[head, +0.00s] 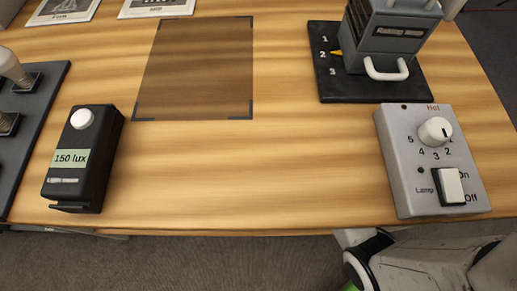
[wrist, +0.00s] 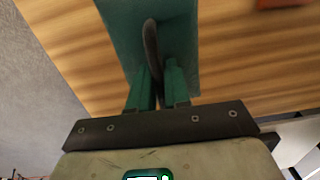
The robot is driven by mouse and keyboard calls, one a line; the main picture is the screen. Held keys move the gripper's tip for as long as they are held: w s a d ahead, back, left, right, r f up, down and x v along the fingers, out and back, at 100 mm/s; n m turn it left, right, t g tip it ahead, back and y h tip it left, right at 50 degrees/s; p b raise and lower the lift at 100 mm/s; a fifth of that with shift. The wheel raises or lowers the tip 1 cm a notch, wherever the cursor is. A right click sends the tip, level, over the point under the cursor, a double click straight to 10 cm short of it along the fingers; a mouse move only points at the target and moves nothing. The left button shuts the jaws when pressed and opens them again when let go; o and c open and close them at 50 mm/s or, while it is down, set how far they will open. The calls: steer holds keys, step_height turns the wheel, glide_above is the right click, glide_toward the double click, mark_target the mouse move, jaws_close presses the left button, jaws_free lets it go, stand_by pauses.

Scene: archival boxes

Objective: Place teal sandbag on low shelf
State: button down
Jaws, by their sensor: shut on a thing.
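The teal sandbag (wrist: 178,28) is at the top middle of the wrist view, a flat teal shape with a dark curved strap (wrist: 151,45). My gripper (wrist: 160,75) is shut on the strap, its two teal fingers on either side of it. The far end of the sandbag is cut off by the top edge of the view. My gripper and the sandbag cannot be made out in the head view. I cannot pick out the low shelf in either view.
On the wooden table (head: 290,180) stand a black 150 lux box (head: 95,150), a grey lamp control box (head: 400,160) and a grey device (head: 385,40) on a black base. A dark marked rectangle (head: 195,70) is bare. An orange thing (wrist: 280,3) shows in the wrist view.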

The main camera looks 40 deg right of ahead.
steer(key=shift+w+a+f+b, duration=0.65)
steer(key=shift+a+f+b, duration=0.45)
steer(key=shift+a+f, duration=0.8)
steer(key=shift+w+a+f+b, duration=0.65)
steer(key=shift+a+f+b, duration=0.45)
steer(key=shift+a+f, duration=0.8)
steer(key=shift+w+a+f+b, duration=0.65)
steer(key=shift+a+f+b, duration=0.45)
steer(key=shift+a+f, duration=0.75)
steer(key=shift+d+f, duration=0.25)
steer(key=shift+f, duration=0.05)
steer(key=c, duration=1.1)
jaws_free()
steer(key=r+p, duration=0.1)
steer(key=r, duration=0.3)
steer(key=r+p, duration=0.2)
steer(key=r, duration=0.2)
steer(key=r+p, duration=0.2)
steer(key=r, duration=0.2)
steer(key=shift+w+d, duration=0.15)
steer(key=shift+d, duration=0.1)
